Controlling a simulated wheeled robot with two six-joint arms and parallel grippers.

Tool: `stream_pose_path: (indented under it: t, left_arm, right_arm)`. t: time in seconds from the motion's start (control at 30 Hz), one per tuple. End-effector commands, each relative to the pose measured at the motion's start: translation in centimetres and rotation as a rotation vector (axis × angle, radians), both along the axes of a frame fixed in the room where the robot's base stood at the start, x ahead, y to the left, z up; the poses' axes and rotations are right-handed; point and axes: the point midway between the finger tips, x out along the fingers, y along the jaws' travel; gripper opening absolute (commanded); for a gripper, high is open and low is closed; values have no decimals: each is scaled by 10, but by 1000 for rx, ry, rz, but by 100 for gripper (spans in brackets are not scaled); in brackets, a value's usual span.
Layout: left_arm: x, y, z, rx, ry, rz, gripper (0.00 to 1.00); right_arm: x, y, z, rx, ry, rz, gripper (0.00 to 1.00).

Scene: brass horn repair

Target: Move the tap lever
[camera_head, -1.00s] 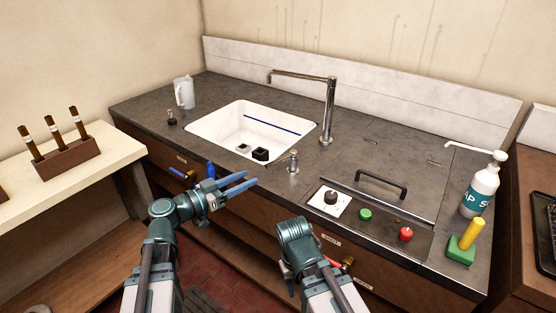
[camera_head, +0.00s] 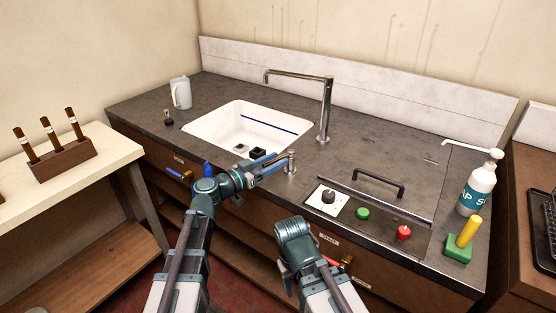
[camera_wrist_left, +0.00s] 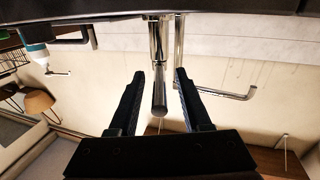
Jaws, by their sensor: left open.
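The tap lever (camera_head: 291,163) is a short metal post on the counter in front of the tall chrome tap (camera_head: 327,110), at the sink's right front corner. In the left wrist view the lever (camera_wrist_left: 158,60) hangs down in the picture, its rounded end between my two dark fingers, with visible gaps on both sides. My left gripper (camera_head: 279,163) is open, its fingertips at the lever; it also shows in the left wrist view (camera_wrist_left: 160,75). My right arm is folded low in front of the counter; its fingers cannot be made out clearly.
Right of the lever lie a control panel with a black knob (camera_head: 328,196), green button (camera_head: 362,213) and red button (camera_head: 403,232), and a black handle (camera_head: 377,183). A soap bottle (camera_head: 477,188) stands far right.

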Motion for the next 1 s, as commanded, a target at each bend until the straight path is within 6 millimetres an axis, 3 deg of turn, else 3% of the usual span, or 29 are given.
stream_pose_path:
  t: [0.47, 0.77, 1.0]
  left_arm:
    - [8, -10, 0, 0, 0, 0, 48]
    - [8, -10, 0, 0, 0, -1, 0]
    - [8, -10, 0, 0, 0, -1, 0]
  right_arm:
    - [0, 0, 0, 0, 0, 0, 50]
    - [0, 0, 0, 0, 0, 0, 50]
    - [0, 0, 0, 0, 0, 0, 50]
